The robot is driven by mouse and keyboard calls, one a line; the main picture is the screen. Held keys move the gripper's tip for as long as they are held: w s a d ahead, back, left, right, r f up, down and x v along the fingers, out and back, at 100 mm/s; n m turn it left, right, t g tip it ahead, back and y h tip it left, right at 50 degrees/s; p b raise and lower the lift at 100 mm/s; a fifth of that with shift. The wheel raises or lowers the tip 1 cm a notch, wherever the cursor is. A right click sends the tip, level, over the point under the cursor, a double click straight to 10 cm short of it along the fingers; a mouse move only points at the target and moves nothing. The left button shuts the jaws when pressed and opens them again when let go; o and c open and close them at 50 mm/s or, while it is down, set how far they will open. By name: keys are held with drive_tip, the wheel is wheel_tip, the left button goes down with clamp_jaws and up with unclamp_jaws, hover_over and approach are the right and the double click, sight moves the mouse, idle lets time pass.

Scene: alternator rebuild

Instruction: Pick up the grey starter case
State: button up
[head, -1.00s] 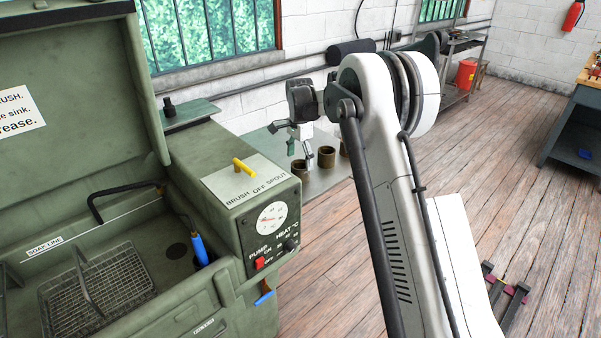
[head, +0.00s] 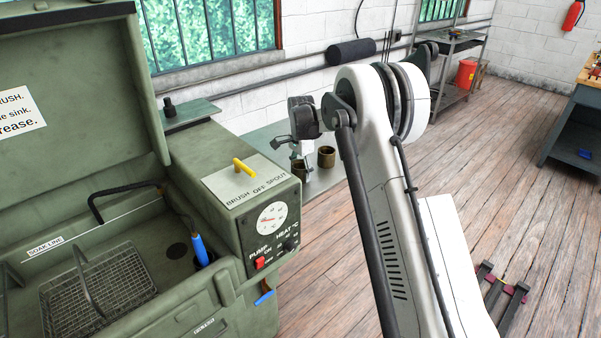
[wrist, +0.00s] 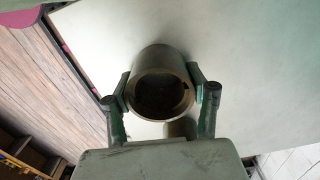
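A hollow round case (wrist: 158,58), grey-brown with a dark open bore, stands between the fingers of my gripper (wrist: 160,86) in the wrist view. A green pad lies close against each side of it; I cannot tell whether both pads press on it. In the head view my gripper (head: 303,150) is low over the bench, at a brownish case (head: 300,171). A second brownish case (head: 326,157) stands just to the right. Their colours look alike, so I cannot tell which is the grey starter case.
The cases stand on a grey metal bench (head: 330,178).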

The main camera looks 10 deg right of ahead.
clamp_jaws()
